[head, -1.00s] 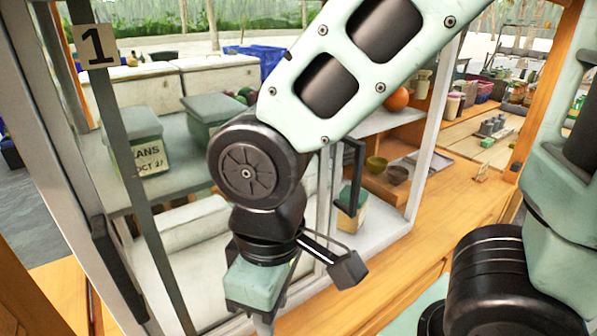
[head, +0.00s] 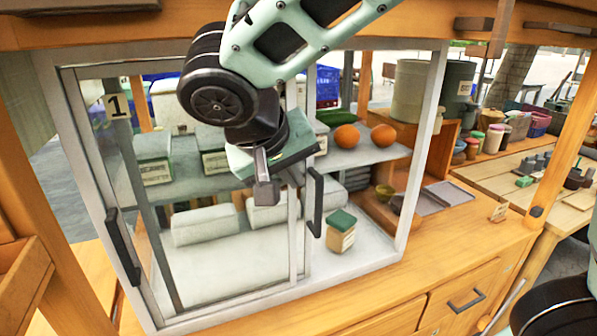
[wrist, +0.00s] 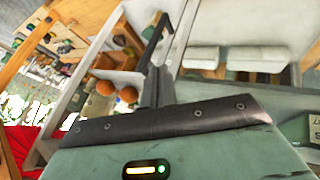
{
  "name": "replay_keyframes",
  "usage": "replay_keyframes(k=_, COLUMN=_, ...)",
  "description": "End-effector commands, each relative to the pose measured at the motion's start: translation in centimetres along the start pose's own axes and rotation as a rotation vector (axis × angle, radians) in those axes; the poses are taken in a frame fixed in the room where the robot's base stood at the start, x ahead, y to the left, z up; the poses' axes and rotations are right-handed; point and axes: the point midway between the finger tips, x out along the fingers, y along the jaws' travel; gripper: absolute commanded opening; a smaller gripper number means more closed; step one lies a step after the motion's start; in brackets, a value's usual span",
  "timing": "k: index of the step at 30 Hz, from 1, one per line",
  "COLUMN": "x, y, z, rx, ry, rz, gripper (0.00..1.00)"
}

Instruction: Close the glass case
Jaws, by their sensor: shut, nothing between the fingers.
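The glass case (head: 420,150) has a pale metal frame and stands on a wooden counter. Its glass door panels cover the left and middle of the front. One black handle (head: 122,245) is at the far left; another black handle (head: 314,200) is on an upright right of centre. The right part of the front looks open. My gripper (wrist: 156,84) is shut and empty. In the wrist view its fingers are close to a black handle (wrist: 154,36); I cannot tell whether they touch.
Inside the case are a green-lidded jar (head: 341,230), orange fruits (head: 346,136), white blocks (head: 205,225) and green-lidded boxes. A wooden post (head: 560,140) stands at the right. A drawer (head: 465,298) is below the counter. The counter before the case's right side is clear.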

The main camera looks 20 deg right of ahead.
Motion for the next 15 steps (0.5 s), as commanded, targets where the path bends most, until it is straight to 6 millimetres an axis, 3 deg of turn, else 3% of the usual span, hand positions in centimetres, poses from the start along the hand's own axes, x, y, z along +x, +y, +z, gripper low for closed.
replay_keyframes(k=6, x=4.0, y=0.1, z=0.0, rx=-0.002, ry=-0.003, rz=0.004, gripper=0.0)
replay_keyframes(k=15, x=6.9, y=0.0, z=0.0, rx=-0.002, ry=-0.001, rz=-0.001, gripper=0.0)
